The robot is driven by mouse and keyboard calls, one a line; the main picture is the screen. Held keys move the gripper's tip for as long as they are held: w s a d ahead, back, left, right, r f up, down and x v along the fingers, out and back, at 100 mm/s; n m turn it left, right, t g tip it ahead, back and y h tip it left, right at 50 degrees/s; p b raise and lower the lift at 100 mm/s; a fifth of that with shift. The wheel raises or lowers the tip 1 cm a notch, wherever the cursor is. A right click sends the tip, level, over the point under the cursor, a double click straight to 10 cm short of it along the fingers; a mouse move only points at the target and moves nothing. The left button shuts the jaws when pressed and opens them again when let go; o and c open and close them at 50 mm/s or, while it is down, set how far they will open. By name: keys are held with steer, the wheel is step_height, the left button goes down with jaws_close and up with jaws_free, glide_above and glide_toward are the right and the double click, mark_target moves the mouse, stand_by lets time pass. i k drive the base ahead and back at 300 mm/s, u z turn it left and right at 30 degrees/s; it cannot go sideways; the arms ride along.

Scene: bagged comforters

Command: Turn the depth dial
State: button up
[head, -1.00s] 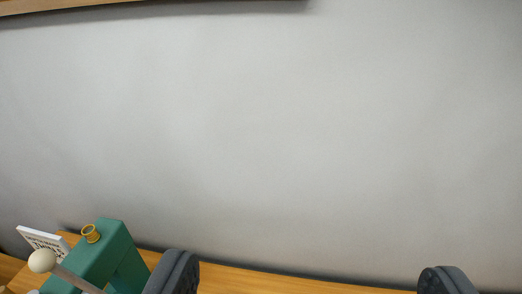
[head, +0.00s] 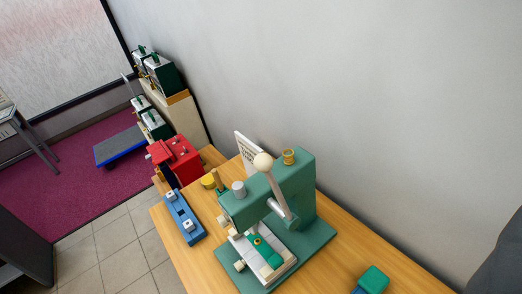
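A green press-like machine (head: 297,185) stands on the wooden table, on a green base plate. A brass dial (head: 288,157) sits on top of its rear. A grey round knob (head: 238,188) sits on its front end. I cannot tell from any label which one is the depth dial. A pale ball-ended lever (head: 264,161) rises from its side. A white block with a green piece (head: 266,256) lies under the arm. One dark part of my gripper (head: 502,255) shows at the lower right edge, apart from the machine; its other finger is out of frame.
A white sign (head: 246,152) stands behind the machine. A green-topped block (head: 374,279) is at the front right. A grey wall rises behind. A blue trolley (head: 120,147) stands on the purple carpet.

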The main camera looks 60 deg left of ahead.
mark_target(223, 220)
steer(key=u, duration=1.1)
